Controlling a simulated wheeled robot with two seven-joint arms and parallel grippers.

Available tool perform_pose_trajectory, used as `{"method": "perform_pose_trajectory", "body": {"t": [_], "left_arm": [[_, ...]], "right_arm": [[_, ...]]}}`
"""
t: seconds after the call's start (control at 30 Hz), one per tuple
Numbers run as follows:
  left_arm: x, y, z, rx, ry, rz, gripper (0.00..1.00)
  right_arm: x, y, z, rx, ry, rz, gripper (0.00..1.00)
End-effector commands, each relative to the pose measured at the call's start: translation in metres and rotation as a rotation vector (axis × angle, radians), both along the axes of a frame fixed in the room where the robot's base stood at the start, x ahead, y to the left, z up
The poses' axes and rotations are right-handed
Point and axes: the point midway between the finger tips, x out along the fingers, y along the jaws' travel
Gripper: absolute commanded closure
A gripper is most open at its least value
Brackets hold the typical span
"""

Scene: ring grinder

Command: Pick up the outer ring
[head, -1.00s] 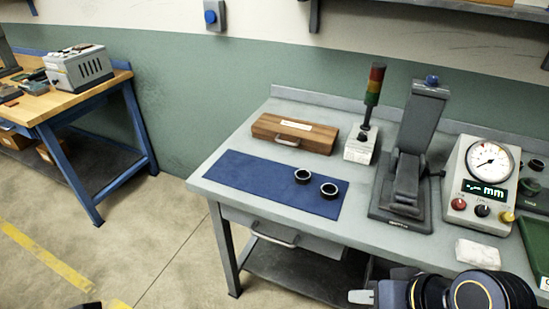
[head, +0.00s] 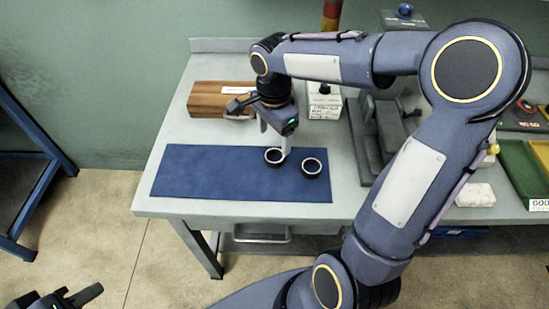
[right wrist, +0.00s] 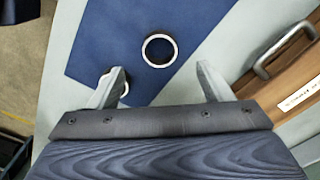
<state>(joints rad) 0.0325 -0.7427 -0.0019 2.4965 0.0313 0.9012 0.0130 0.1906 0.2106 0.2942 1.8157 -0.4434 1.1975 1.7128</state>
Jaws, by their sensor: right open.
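Two dark rings with bright rims lie on the blue mat: a left ring (head: 274,157) and a right ring (head: 312,167). I cannot tell which one is the outer ring. My right gripper (head: 276,146) is over the mat by the left ring, open and empty. In the right wrist view its fingers (right wrist: 160,68) are spread wide. The left ring (right wrist: 159,50) shows whole just ahead of the gap between them. The right ring (right wrist: 124,90) is mostly hidden behind one finger. My left gripper (head: 70,297) is partly in view at the bottom left.
The blue mat (head: 200,175) lies on a grey bench (head: 150,205). A wooden box (head: 205,112) with a handle stands behind it; its handle (right wrist: 268,62) shows near my right finger. A dark stand (head: 372,140) and a white block (head: 475,195) are to the right.

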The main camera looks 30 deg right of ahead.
Motion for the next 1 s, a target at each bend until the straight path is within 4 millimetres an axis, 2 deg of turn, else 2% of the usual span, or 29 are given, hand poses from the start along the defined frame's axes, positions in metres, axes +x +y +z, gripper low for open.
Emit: {"method": "perform_pose_trajectory", "body": {"t": [0.5,0.77,1.0], "left_arm": [[0.000,0.000,0.006,0.000,0.000,0.000,0.64],[0.000,0.000,0.006,0.000,0.000,0.000,0.64],[0.000,0.000,0.005,0.000,0.000,0.000,0.64]], "right_arm": [[-0.005,0.001,-0.066,0.003,0.002,0.001,0.27],[-0.005,0.001,-0.069,0.002,-0.002,0.001,0.27],[-0.005,0.001,-0.069,0.002,-0.001,0.001,0.56]]}}
